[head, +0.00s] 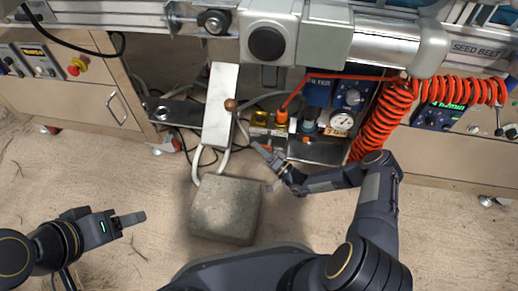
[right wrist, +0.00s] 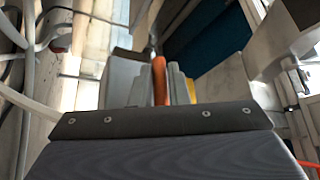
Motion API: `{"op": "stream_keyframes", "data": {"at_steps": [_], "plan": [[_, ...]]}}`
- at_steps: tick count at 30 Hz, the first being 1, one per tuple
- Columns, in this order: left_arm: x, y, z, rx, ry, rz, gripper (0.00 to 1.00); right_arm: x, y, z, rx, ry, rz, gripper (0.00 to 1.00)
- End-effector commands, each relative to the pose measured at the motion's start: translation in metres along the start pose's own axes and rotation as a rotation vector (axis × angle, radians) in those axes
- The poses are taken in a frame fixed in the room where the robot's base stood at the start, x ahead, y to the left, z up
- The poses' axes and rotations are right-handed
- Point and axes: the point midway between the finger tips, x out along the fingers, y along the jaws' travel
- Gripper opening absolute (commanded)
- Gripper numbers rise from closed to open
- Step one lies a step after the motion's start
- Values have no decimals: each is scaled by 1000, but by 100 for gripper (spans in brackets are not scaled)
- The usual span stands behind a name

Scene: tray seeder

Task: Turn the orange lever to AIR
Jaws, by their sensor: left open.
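A small orange part (head: 282,115), probably the lever, stands among the small fittings under the machine in the head view. Any AIR mark is too small to read. My right gripper (head: 268,168) is just below and left of these fittings, above the floor side. In the right wrist view an upright orange piece (right wrist: 159,80) shows in the narrow gap between the grey fingers (right wrist: 153,88); I cannot tell whether they touch it or it lies beyond them. My left gripper (head: 130,219) is open and empty over the floor at the left.
A pressure gauge (head: 341,121) and a coiled orange hose (head: 378,122) are right of the fittings. A metal plate with a brown knob (head: 230,105) stands to their left. A grey block (head: 225,209) lies on the floor. Floor at the left is clear.

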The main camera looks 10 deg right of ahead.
Motion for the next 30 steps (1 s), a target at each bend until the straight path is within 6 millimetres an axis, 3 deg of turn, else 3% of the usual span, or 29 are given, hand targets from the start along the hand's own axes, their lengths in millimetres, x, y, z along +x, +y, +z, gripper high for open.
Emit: {"op": "stream_keyframes", "data": {"at_steps": [11, 24, 30], "plan": [[-1, 1, -1, 0, 0, 0, 59, -3, 0, 0, -1, 0, 2, 22], [-18, 8, -9, 0, 0, 0, 59, -68, -1, -1, 0, 1, 3, 22], [-19, 9, -10, 0, 0, 0, 59, -79, 0, 0, 0, 0, 1, 22]]}}
